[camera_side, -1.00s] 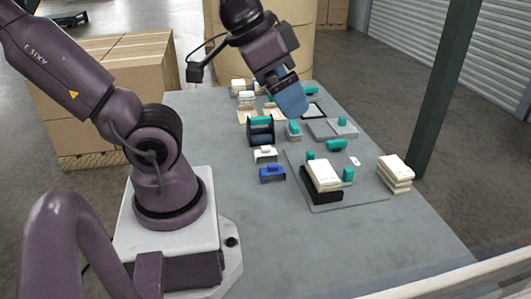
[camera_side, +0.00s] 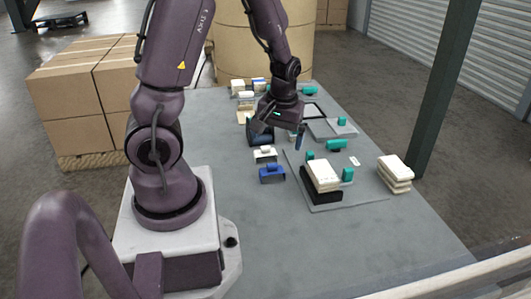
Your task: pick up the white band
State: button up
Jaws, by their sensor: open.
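The white band (camera_side: 265,156), a small white arched piece, stands on the grey table just behind a similar blue band (camera_side: 272,174). My gripper (camera_side: 279,133) points down above and slightly behind the white band, to its right in the picture. Its two fingers are spread apart with nothing visible between them. The gap in height between the fingertips and the table is hard to judge. The gripper partly hides the dark holder with the teal roll (camera_side: 256,135) behind it.
A grey mat (camera_side: 330,203) to the right carries a black block with a cream stack (camera_side: 323,176) and teal pieces. Another cream stack (camera_side: 395,173) stands at the right edge. Several small items crowd the back. The front of the table (camera_side: 300,250) is clear.

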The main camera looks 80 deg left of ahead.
aim_at(266, 147)
jog(key=a+f+n+y, duration=0.1)
jog(key=a+f+n, duration=0.1)
jog(key=a+f, duration=0.1)
jog(key=a+f+n+y, duration=0.1)
jog(key=a+f+n, duration=0.1)
jog(key=a, duration=0.3)
jog(key=a+f+n+y, duration=0.1)
jog(key=a+f+n, duration=0.1)
jog(key=a+f, duration=0.2)
jog(key=shift+w+a+f, duration=0.1)
jog(key=shift+a+f, duration=0.25)
jog(key=shift+f, duration=0.1)
jog(key=x, duration=0.5)
jog(key=shift+w+a, duration=0.1)
jog(key=shift+a, duration=0.15)
jog(key=shift+r, duration=0.1)
jog(key=shift+c, duration=0.2)
jog(key=c, duration=0.9)
